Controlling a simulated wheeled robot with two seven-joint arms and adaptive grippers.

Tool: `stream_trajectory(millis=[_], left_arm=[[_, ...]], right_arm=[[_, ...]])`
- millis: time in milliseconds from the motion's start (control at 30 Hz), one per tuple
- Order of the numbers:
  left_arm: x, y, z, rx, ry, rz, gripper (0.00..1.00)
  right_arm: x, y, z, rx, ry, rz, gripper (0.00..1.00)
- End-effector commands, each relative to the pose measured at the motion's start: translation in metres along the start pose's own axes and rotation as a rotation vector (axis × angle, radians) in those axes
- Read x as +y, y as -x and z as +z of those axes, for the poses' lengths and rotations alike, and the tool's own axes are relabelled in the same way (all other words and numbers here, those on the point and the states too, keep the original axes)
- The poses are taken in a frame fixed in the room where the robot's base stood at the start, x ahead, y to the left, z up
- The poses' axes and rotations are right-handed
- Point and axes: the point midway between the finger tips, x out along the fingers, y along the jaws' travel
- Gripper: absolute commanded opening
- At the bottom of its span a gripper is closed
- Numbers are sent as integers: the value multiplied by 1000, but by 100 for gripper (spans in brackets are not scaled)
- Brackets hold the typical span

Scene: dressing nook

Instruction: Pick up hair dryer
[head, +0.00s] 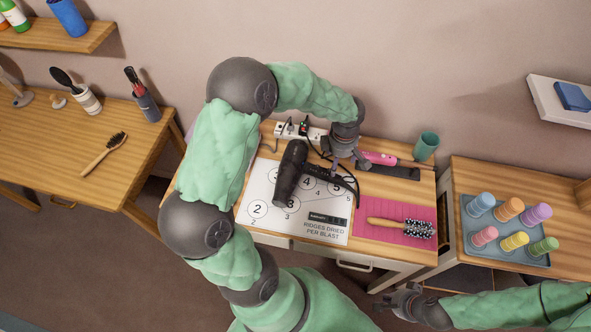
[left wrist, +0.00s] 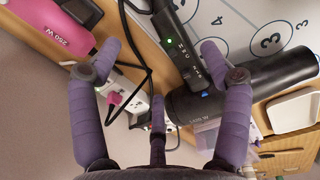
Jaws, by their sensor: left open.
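The black hair dryer (head: 289,173) lies on the white numbered mat (head: 262,190) on the middle table. Its barrel points toward the table's front, and its handle reaches right. In the left wrist view the barrel (left wrist: 255,84) is at the right and the handle (left wrist: 180,50), with a green light, runs up between the spread fingers. My left gripper (head: 347,164) is open and empty over the back of the table, close to the handle's end; contact is not visible. My right gripper (head: 408,303) is low at the right, away from the table; its fingers are unclear.
A power strip (head: 300,131) and black cords lie behind the dryer. A round brush (head: 400,227) lies on a pink mat (head: 371,232). A tray (head: 511,257) holds several coloured rollers.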

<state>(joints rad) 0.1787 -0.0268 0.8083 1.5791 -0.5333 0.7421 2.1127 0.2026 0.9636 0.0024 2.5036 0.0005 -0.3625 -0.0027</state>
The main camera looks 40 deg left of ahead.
Motion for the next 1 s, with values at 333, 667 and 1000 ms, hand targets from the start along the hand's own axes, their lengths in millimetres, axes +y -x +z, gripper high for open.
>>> stream_trajectory(millis=[333,667,1000], left_arm=[[-1,-37,0,0,0,-1,78],[-6,-79,1,0,1,-3,78],[-5,-84,1,-1,0,-1,67]], right_arm=[[3,-9,0,0,0,0,0],[8,-22,-1,0,0,0,0],[8,-22,-1,0,0,0,0]])
